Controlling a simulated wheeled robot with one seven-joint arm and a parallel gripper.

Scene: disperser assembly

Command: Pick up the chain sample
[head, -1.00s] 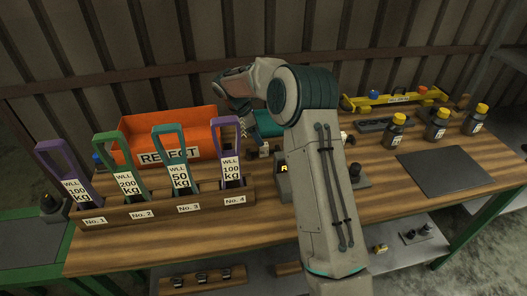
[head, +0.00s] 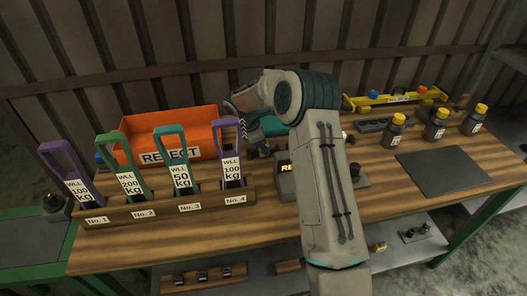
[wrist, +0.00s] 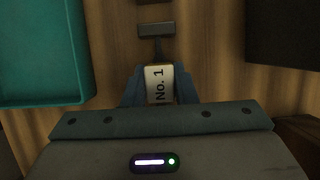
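In the wrist view the chain sample shows as a pale tag marked "No. 1" (wrist: 159,84), with a dark stem and dark link-like pieces (wrist: 155,30) running beyond it over the wooden table. My gripper (wrist: 160,92) has one blue-grey finger on each side of the tag, close to its edges. I cannot tell whether the fingers press on it or stand slightly apart. In the head view my gripper (head: 257,148) is low over the table behind the No. 4 sling, and my arm hides part of that area. The sample is not clear there.
A teal tray (wrist: 45,50) lies left in the wrist view. The orange REJECT bin (head: 170,126) and a wooden rack (head: 150,209) of labelled slings stand left in the head view. A small display box (head: 286,188) is beside my arm. Several bottles (head: 436,125) stand right.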

